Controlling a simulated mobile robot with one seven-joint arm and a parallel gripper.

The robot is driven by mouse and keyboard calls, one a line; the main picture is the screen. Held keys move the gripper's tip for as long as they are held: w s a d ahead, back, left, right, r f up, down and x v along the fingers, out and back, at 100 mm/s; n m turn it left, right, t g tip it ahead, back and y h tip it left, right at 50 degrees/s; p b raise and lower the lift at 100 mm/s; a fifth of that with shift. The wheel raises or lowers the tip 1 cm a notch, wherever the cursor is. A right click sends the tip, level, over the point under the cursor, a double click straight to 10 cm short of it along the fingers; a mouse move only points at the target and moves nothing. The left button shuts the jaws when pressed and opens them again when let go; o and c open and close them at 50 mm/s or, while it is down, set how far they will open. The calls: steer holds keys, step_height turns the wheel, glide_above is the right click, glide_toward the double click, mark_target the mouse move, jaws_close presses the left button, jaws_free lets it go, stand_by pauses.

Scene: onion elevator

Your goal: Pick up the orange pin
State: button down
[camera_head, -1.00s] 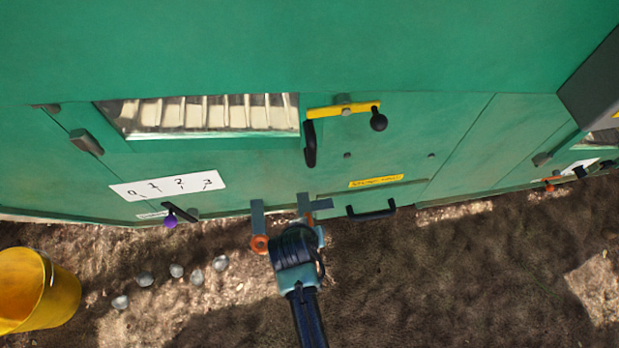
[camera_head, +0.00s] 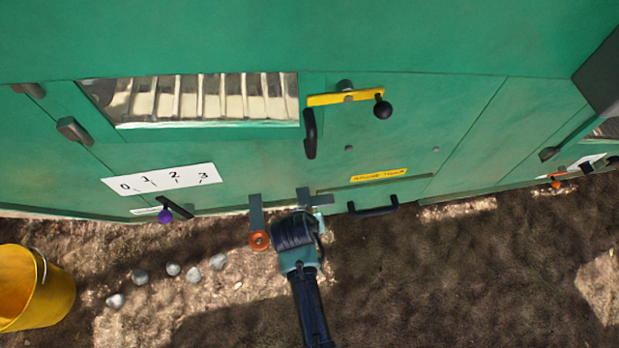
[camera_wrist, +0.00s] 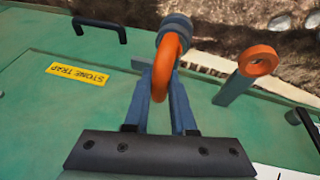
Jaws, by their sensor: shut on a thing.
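In the wrist view, an orange ring of a pin (camera_wrist: 167,62) sits between the two fingers of my gripper (camera_wrist: 167,88), which is shut on it. A grey-blue round piece (camera_wrist: 175,24) is at the ring's far end. In the head view my gripper (camera_head: 302,222) is at the lower edge of the green machine, and my wrist hides the held ring. A second orange ring (camera_head: 259,241) hangs at the end of a grey bracket (camera_head: 256,212) just left of my gripper. It also shows in the wrist view (camera_wrist: 258,60), apart from my fingers.
The green machine (camera_head: 450,120) fills the upper view. A black handle (camera_head: 373,209) is close to my gripper's right. A purple knob lever (camera_head: 165,216) is to the left. A yellow bucket (camera_head: 40,300) and several stones (camera_head: 141,277) are on the ground at lower left.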

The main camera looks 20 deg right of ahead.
stand_by(0.4)
step_height(320, 180, up, 10)
steer(key=p, duration=0.5)
steer(key=a+r+n, duration=0.2)
steer(key=a+r, duration=1.1)
steer(key=r, duration=0.2)
step_height(320, 180, up, 22)
steer(key=s+p, duration=0.2)
steer(key=p, duration=2.9)
steer(key=shift+s+d+r+t+y, duration=0.15)
steer(key=shift+r+t+y, duration=0.15)
steer(key=shift+y, duration=0.1)
steer(key=shift+f, duration=0.1)
